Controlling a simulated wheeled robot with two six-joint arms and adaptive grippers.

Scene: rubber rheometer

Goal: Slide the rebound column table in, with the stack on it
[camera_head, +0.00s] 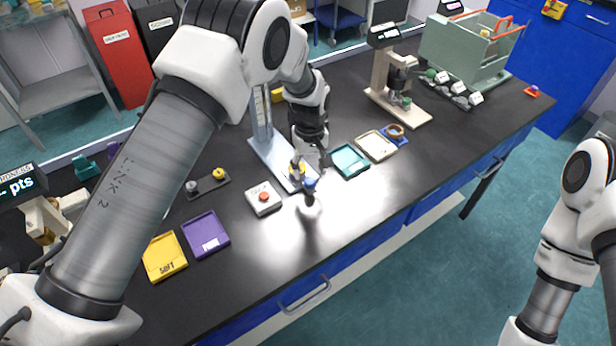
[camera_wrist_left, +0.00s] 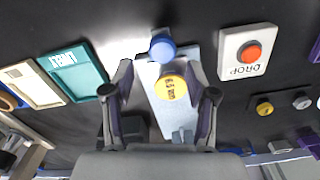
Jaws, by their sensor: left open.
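The rebound column (camera_head: 262,105) stands upright on a pale base plate (camera_head: 268,154) on the black bench. Its table, a pale slab (camera_wrist_left: 148,92), shows best in the left wrist view. A round yellow piece with dark lettering (camera_wrist_left: 171,88) sits on it, also visible in the head view (camera_head: 297,169). A blue knob (camera_wrist_left: 162,48) is at the table's front end, also in the head view (camera_head: 309,184). My left gripper (camera_wrist_left: 160,70) is open, pointing down, its fingers on either side of the yellow piece and short of the knob. Contact cannot be told. My right gripper is out of view.
A box with a red button (camera_head: 263,198) stands just left of the knob, and a teal tray (camera_head: 350,161) just right. Purple (camera_head: 207,236) and yellow (camera_head: 164,258) trays lie farther left. A small rack (camera_head: 207,184) sits beside the base. The bench front is clear.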

